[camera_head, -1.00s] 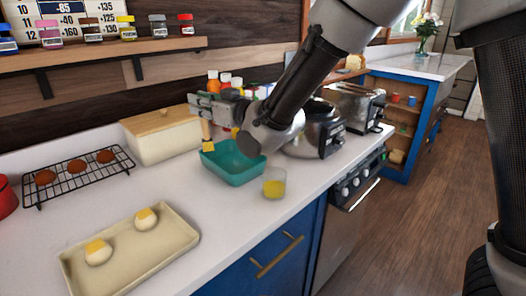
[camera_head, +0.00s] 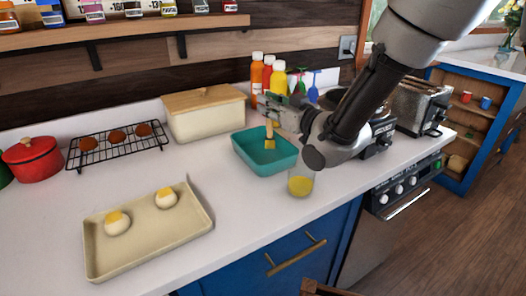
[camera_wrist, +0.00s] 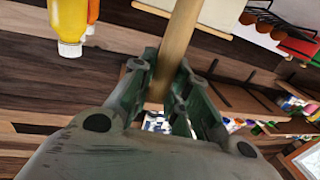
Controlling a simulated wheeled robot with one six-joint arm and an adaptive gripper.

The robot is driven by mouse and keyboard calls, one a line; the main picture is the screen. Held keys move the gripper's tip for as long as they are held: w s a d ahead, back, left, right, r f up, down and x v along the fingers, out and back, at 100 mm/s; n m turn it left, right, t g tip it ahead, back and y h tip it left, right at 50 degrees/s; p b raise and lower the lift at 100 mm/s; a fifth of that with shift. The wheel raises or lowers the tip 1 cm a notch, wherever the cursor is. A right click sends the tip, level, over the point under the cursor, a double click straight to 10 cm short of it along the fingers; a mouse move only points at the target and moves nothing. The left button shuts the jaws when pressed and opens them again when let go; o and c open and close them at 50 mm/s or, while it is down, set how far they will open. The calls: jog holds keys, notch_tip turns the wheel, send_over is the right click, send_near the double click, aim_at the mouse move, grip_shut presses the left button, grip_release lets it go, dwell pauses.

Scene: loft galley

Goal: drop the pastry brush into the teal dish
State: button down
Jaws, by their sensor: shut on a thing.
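The pastry brush hangs upright from my gripper (camera_head: 268,112), with its yellow bristles (camera_head: 270,144) low in the picture. My gripper is shut on its wooden handle, which crosses between the fingers in the wrist view (camera_wrist: 178,45). The teal dish (camera_head: 262,166) stands on the white counter. The bristle end appears over the dish's opening, in front of its inner back wall. I cannot tell how high it is above the dish floor. The dish is not visible in the wrist view.
A cream bin with a wooden lid (camera_head: 205,115) and several bottles (camera_head: 268,75) stand behind. A cooling rack (camera_head: 117,147) and a tray with two buns (camera_head: 150,240) are at left.

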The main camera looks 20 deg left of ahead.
jog(key=shift+f, duration=0.2)
jog(key=c, duration=1.3)
grip_release()
jog(key=v, duration=0.7)
jog(key=shift+s+d, duration=0.15)
jog(key=shift+d, duration=0.1)
